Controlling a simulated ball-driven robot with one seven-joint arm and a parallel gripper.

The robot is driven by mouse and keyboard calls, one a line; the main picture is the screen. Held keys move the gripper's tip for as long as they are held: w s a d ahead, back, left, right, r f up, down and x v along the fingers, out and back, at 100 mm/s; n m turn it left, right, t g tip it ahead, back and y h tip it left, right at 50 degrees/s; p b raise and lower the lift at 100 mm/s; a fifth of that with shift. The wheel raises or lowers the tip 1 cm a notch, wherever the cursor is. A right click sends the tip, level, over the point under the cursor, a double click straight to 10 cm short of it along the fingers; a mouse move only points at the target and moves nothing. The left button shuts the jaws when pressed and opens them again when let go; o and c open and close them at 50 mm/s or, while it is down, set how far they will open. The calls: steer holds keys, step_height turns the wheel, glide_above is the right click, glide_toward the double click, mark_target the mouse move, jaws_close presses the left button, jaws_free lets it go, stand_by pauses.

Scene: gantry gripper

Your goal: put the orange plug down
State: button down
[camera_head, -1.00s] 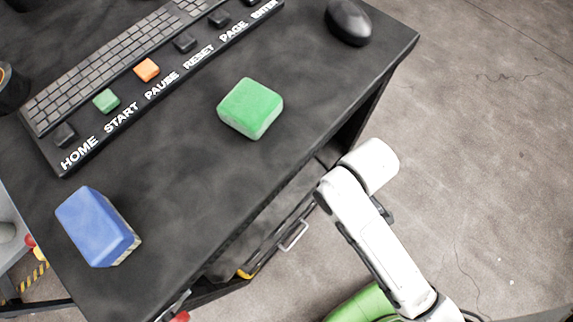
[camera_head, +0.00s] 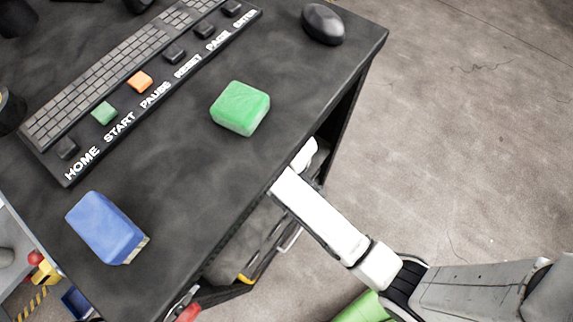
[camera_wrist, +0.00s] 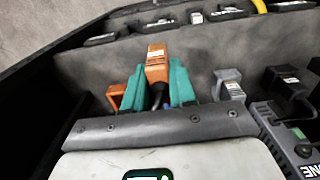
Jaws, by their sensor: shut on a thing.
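My gripper (camera_wrist: 159,88), with two teal fingers, is shut on the orange plug (camera_wrist: 157,64) in the wrist view. The plug stands up between the fingers and carries a pale label near its top. Its lower end and whatever lies under it are hidden by the fingers and the gripper body. In the head view my white arm reaches to the bench's right edge and partly under the top, so the gripper and the plug are hidden there.
In the wrist view another orange piece (camera_wrist: 115,96) is left of the fingers. A grey plug (camera_wrist: 229,84) and a black plug (camera_wrist: 288,88) are to the right. A dark wall is at left. The bench top (camera_head: 180,150) bears a green block (camera_head: 240,108) and a blue block (camera_head: 103,228).

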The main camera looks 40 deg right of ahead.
steer(key=shift+w+a+f, duration=0.15)
steer(key=shift+w+f, duration=0.55)
steer(key=shift+f, duration=0.15)
steer(key=shift+w+f, duration=0.1)
steer(key=shift+f, duration=1.55)
steer(key=shift+f, duration=0.15)
steer(key=c, duration=0.9)
jaws_free()
